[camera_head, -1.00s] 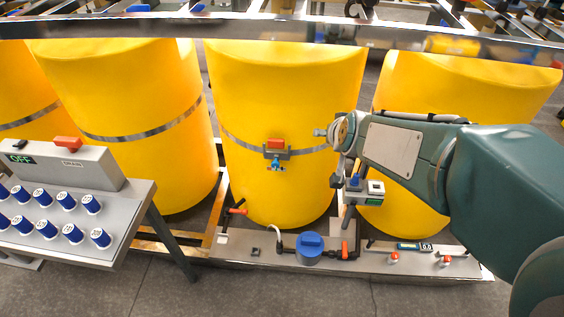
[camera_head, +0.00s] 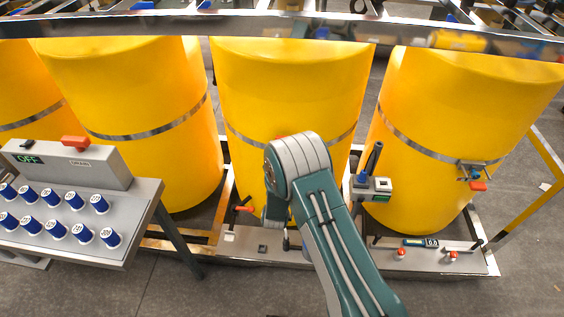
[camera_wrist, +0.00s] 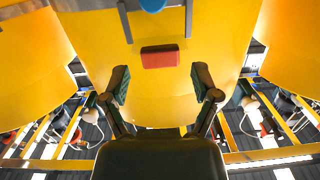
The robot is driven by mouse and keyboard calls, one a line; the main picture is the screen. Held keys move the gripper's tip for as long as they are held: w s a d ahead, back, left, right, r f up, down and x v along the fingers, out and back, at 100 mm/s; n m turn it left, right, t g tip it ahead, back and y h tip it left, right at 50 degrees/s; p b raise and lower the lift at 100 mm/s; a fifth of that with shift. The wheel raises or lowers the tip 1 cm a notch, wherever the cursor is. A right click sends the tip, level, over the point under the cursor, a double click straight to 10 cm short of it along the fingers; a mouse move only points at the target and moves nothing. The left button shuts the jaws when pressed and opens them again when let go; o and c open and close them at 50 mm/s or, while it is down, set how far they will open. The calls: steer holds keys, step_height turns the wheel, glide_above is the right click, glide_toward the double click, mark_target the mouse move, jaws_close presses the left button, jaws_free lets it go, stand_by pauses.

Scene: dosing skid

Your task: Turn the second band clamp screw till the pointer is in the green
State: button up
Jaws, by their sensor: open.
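In the wrist view, a clamp with a grey bracket (camera_wrist: 128,22), a red block (camera_wrist: 160,57) and a blue screw head (camera_wrist: 152,4) sits on a yellow drum (camera_wrist: 160,100). My gripper (camera_wrist: 163,82) is open and empty, its fingers apart below the red block in the picture. In the head view, my arm covers most of the middle drum's clamp; a sliver of red (camera_head: 281,136) shows above it. Another clamp (camera_head: 474,170), with a blue screw and red block, sits on the right drum. I cannot make out a pointer or green zone.
A sloped panel (camera_head: 140,220) with several blue knobs and a grey box (camera_head: 75,163) stands at left. A shiny rail (camera_head: 180,25) crosses above the drums. A metal skid ledge (camera_head: 470,262) with small fittings runs along the drum bases. Floor is clear in front.

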step_height(320, 180, down, 5)
steer(key=s+t, duration=0.1)
steer(key=s, duration=0.1)
steer(key=w, duration=1)
steer(key=shift+w+d, duration=0.15)
jaws_close()
